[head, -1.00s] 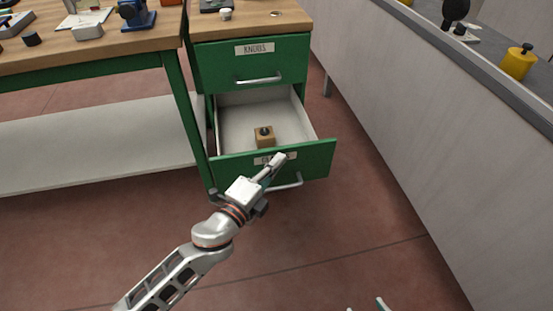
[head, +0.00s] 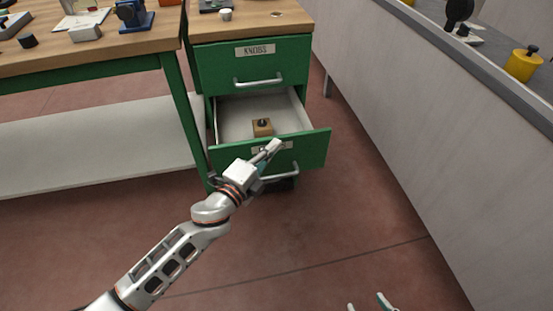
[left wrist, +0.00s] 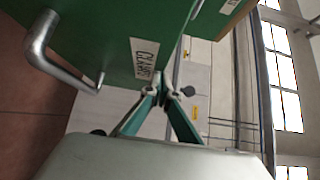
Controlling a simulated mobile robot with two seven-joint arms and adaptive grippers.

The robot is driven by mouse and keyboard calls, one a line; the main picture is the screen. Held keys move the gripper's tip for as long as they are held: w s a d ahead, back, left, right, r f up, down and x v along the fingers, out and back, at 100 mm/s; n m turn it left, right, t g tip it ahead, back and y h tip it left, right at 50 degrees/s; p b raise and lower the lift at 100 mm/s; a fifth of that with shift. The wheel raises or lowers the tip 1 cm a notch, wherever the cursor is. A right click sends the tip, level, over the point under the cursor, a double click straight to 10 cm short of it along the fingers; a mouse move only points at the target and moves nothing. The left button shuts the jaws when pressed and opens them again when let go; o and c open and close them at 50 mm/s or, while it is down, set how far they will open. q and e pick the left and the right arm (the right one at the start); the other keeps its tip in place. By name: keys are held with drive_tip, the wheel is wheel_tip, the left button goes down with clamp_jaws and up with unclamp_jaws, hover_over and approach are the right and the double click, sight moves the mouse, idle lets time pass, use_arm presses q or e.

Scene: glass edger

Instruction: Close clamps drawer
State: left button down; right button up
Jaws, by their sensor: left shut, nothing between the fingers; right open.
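The clamps drawer (head: 310,150) is the lower green drawer of the cabinet and stands partly open, with a pale interior and a small wooden block with a dark knob (head: 262,127) inside. Its label, partly readable, shows in the left wrist view (left wrist: 145,58), beside the bar handle (left wrist: 50,55). My left gripper (head: 276,146) is shut and empty, its fingertips at the drawer front by the label; whether they touch it is hard to tell. It also shows in the left wrist view (left wrist: 158,92). My right gripper (head: 368,304) shows only its fingertips, apart, at the bottom edge.
The KNOBS drawer (head: 254,62) above is closed. A wooden-topped green workbench (head: 95,60) with a low shelf stands at left. A grey machine wall (head: 400,130) with a yellow canister (head: 523,64) runs along the right. The reddish floor in front is clear.

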use_arm(q)
drive_tip(key=w+a+b, duration=0.1)
drive_tip(key=w, duration=0.4)
drive_tip(key=w+a, duration=0.2)
drive_tip(key=w, duration=0.4)
drive_tip(key=w+a+b, duration=0.1)
drive_tip(key=w+a, duration=0.1)
drive_tip(key=w, duration=0.3)
drive_tip(key=shift+w+a+f+b, duration=0.2)
drive_tip(key=shift+w+f+b, duration=0.05)
drive_tip(key=shift+f+b, duration=0.05)
drive_tip(key=shift+w+a+r, duration=0.15)
drive_tip(key=shift+w+a, duration=0.05)
drive_tip(key=shift+w, duration=0.4)
drive_tip(key=shift+w+r, duration=0.1)
drive_tip(key=shift+w, duration=0.1)
use_arm(e)
drive_tip(key=a, duration=0.1)
drive_tip(key=w+a+r, duration=0.1)
drive_tip(key=a+r, duration=0.1)
drive_tip(key=shift+w+m+t+y, duration=0.3)
drive_tip(key=shift+w+m+y, duration=0.05)
drive_tip(key=shift+m+y, duration=0.05)
use_arm(q)
drive_tip(key=shift+s, duration=0.1)
use_arm(e)
drive_tip(key=shift+s+f, duration=0.15)
drive_tip(key=shift+f, duration=0.05)
